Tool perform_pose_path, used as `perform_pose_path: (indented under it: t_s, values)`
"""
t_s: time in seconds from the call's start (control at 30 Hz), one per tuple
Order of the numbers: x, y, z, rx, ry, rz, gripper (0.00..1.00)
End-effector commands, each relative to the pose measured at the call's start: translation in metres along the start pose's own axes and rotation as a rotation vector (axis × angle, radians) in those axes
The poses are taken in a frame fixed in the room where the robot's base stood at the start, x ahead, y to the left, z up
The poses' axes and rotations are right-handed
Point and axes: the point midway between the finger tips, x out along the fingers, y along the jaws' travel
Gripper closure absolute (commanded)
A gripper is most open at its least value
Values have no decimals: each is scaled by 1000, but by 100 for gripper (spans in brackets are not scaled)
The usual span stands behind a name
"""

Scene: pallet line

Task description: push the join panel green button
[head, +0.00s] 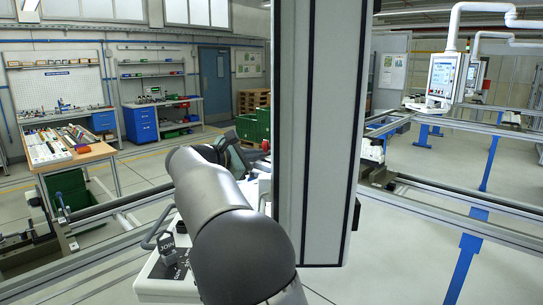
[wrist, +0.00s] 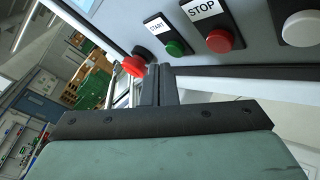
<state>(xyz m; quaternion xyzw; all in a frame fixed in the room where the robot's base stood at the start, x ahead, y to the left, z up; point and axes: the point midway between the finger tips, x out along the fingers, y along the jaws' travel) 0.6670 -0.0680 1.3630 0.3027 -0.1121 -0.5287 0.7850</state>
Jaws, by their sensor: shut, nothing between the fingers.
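In the wrist view a grey control panel (wrist: 262,60) carries a green button (wrist: 175,48) under a START label and a red button (wrist: 219,41) under a STOP label. My gripper (wrist: 158,74) is shut and empty, its fingertips just below the green button in the picture. I cannot tell whether they touch the panel. In the head view a light box with a JOIN label (head: 168,244) stands at the lower left of my arm, which hides part of it. No green button shows on it there, and my gripper is hidden.
A red mushroom-shaped knob (wrist: 134,66) sits just left of my fingertips, and a white button (wrist: 302,28) is at the right. A wooden table (head: 88,155) with parts stands at the left in the head view. Rails run across the floor.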

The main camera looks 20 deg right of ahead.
Motion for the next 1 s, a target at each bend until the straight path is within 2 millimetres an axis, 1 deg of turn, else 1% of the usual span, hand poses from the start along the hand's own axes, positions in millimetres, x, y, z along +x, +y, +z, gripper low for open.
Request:
perform_pose_path:
  t_s: [0.4, 0.7, 1.0]
  values:
    - [0, 0, 0, 0, 0, 0, 100]
    - [5, -4, 4, 0, -1, 0, 100]
    - [6, -4, 4, 0, 0, 0, 100]
